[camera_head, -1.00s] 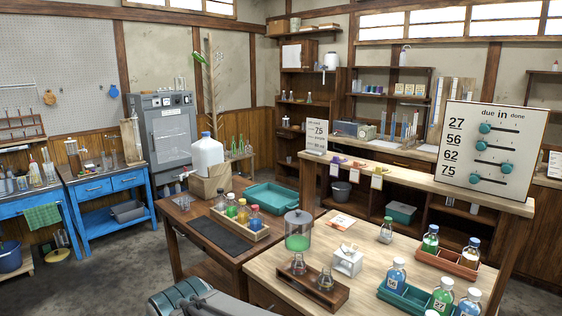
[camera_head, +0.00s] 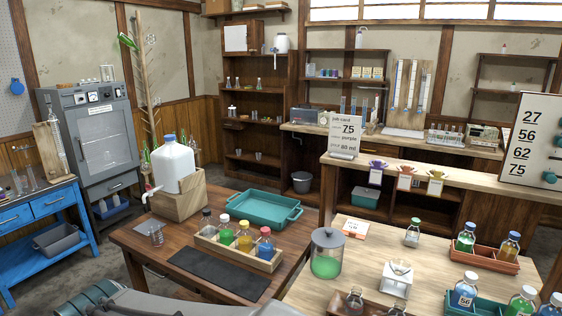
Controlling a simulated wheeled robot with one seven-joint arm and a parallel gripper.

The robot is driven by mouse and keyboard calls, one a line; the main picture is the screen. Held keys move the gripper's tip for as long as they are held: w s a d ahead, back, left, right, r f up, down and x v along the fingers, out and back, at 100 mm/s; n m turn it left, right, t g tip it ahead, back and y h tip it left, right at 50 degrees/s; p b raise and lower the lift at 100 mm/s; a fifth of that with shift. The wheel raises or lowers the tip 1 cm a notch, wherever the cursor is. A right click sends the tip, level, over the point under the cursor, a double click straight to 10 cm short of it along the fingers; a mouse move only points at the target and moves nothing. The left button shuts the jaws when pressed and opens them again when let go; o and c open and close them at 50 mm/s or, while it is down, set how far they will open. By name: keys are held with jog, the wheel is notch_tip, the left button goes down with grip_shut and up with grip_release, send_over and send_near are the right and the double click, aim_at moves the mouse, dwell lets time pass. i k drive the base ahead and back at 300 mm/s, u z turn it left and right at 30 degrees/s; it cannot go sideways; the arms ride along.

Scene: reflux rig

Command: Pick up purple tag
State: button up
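The purple tag (camera_head: 377,170) is at the left of a row of three on the raised wooden ledge, right of centre. It has a purple top and a white card hanging at the ledge's front edge. An orange tag (camera_head: 405,178) and a yellow tag (camera_head: 435,183) stand to its right. A job card (camera_head: 347,134) on the ledge to its left shows 75, purple and 80 ml. My gripper is not in view; only part of my own arm shows at the bottom left, well apart from the tag.
A light wooden bench (camera_head: 360,255) lies before the ledge, carrying a lidded jar of green liquid (camera_head: 327,257), a white stand (camera_head: 397,279) and bottle trays. A dark table (camera_head: 135,240) at left holds a white jug (camera_head: 174,164), a bottle crate and a teal tray (camera_head: 262,206).

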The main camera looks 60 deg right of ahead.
aim_at(377, 170)
jog(key=i, duration=0.6)
jog(key=z, duration=2.9)
jog(key=i, duration=0.5)
